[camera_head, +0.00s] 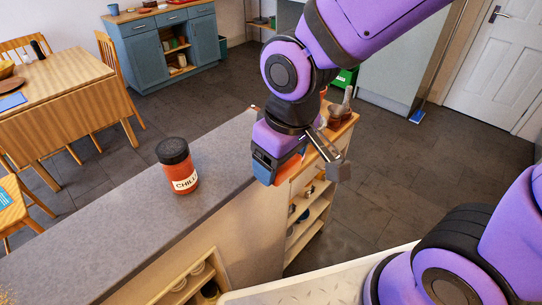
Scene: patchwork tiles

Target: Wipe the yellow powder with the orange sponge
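My gripper (303,165) hangs at the right end of the grey counter (110,233), with its two fingers spread wide apart. An orange patch (291,167), possibly the sponge, shows beside the left finger. A gap shows between it and the right finger, and the gripper hides part of it. I cannot tell what it rests on. Faint yellow specks (8,297), possibly the powder, show on the counter at the bottom left corner, cut off by the picture edge.
A red chili jar (180,168) with a black lid stands upright on the counter, left of my gripper. Open shelves (308,205) lie below the counter's end. A wooden table (72,95) and chairs stand at the left. Dark floor is clear at the right.

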